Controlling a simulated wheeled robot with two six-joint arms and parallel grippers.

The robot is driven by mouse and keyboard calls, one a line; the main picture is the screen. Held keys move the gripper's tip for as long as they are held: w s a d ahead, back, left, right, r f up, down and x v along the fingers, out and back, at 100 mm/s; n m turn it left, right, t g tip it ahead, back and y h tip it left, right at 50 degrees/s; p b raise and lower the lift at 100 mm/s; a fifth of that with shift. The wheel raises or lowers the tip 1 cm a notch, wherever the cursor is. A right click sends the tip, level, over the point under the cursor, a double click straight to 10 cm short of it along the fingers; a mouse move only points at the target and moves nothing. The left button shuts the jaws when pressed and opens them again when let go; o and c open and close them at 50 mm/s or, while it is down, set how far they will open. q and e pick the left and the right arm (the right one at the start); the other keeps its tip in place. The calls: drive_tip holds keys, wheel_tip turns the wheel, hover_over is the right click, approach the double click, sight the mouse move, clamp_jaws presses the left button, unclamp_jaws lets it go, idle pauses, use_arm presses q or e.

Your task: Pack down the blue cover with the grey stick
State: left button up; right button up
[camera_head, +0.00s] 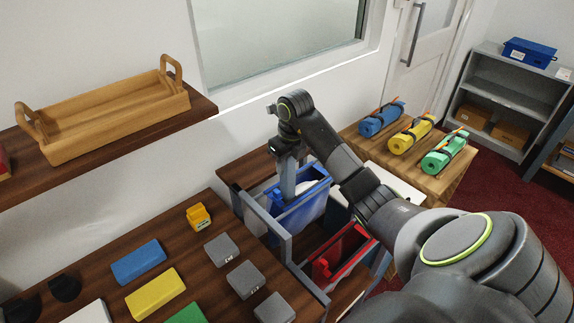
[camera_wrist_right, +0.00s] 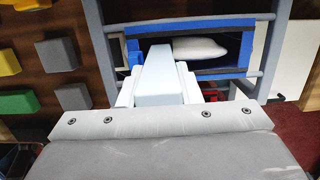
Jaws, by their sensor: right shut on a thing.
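The blue cover (camera_head: 305,205) hangs open at the top in a grey frame at the counter's edge, with a white padded thing (camera_head: 303,187) inside it. In the right wrist view the cover (camera_wrist_right: 235,72) shows behind the stick, with the white filling to the right. My right gripper (camera_head: 288,153) is over the cover's left side, shut on the grey stick (camera_head: 287,178), which points down. In the wrist view the pale stick (camera_wrist_right: 160,75) reaches out from between the fingers. The stick's lower end is hard to make out against the cover. My left gripper is not in view.
A red cover (camera_head: 340,255) hangs in front of the blue one. Grey blocks (camera_head: 222,250) and coloured blocks (camera_head: 139,262) lie on the brown counter. A wooden tray (camera_head: 110,115) is on the shelf. Rolled bundles (camera_head: 411,137) lie on a stand at the back right.

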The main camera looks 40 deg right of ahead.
drive_tip(key=shift+r+p, duration=1.95)
drive_tip(key=shift+r, duration=1.75)
